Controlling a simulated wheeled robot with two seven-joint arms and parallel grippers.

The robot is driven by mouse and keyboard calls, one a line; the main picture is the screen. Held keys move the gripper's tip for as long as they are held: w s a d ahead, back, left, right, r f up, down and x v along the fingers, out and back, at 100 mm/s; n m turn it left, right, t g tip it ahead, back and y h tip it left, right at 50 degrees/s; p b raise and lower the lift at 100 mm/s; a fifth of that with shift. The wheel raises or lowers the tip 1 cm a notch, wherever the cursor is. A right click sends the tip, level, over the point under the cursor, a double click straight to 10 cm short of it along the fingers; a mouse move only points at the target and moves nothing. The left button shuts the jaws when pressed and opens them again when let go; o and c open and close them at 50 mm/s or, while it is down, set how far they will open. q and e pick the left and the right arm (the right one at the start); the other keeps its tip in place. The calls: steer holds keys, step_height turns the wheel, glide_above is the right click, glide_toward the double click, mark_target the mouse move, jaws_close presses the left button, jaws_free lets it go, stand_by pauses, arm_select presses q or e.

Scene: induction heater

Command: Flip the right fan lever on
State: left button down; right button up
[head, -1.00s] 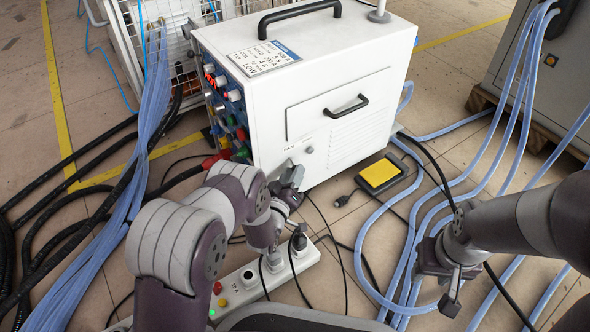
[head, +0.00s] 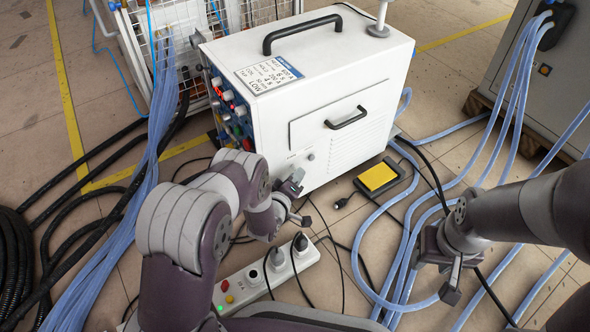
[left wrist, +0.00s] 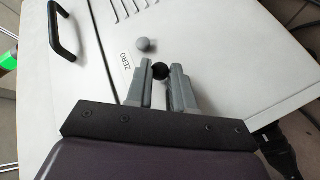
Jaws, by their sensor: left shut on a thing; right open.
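The white cabinet (head: 350,150) has a front panel with a small grey round knob (head: 311,157) low on its left side. The left wrist view shows the knob (left wrist: 145,44) beside a label reading ZERO (left wrist: 125,60). My left gripper (head: 294,186) is at the panel just below that knob. In the left wrist view its two fingers (left wrist: 160,78) are close together on a small dark round part (left wrist: 160,71), mostly hidden between the tips. I cannot make out a lever shape or its position. My right gripper (head: 441,274) is open and empty, low over the floor.
Blue hoses (head: 398,255) run over the floor on the right. A yellow foot pedal (head: 379,177) lies right of the cabinet. A grey cabinet (head: 535,65) stands at the upper right.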

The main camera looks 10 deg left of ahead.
arm_select(q)
steer(key=shift+w+a+r+n+g+h+p, duration=0.15)
steer(key=shift+r+n+g+h+p, duration=0.4)
steer(key=shift+p, duration=0.95)
steer(key=shift+w+a+r+n+g+h+p, duration=0.15)
steer(key=shift+r+n+g+p, duration=0.4)
steer(key=shift+n+g+p, duration=0.7)
steer(key=c, duration=1.3)
jaws_free()
steer(key=shift+o, duration=0.2)
steer(key=p+v, duration=0.8)
steer(key=v, duration=0.4)
steer(key=shift+s, duration=0.45)
